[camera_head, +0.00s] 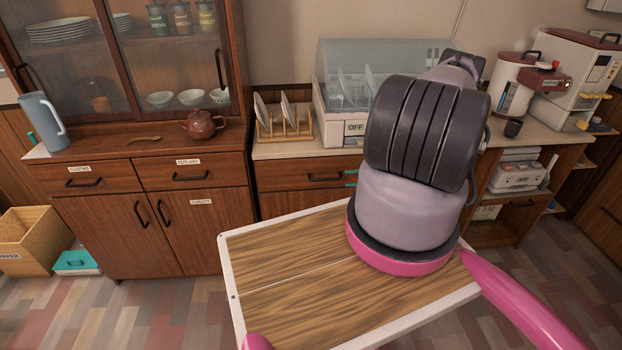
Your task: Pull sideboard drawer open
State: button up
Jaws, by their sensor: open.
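The wooden sideboard (122,235) stands at the left, with glass-door shelves above it. It has two drawers side by side, both shut. The left drawer (116,174) has a label that seems to read "CLOTHS" and a dark bar handle (84,183). The right drawer (215,171) has a label that seems to read "CUTLERY" and a similar handle (190,177). My arm fills the right middle of the view, in front of the counter. My gripper cannot be made out; the arm's thick links may hide it.
A brown teapot (203,126) and a blue-grey jug (43,122) stand on the sideboard top. A counter (285,150) to the right holds a plate rack (284,124) and a dish dryer (340,128). A wooden crate (28,250) sits on the floor at left. Floor before the sideboard is clear.

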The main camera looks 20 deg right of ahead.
aim_at(328, 179)
jog(key=x, duration=1.1)
jog(key=shift+a+f, duration=0.1)
grip_shut()
dwell(1.1)
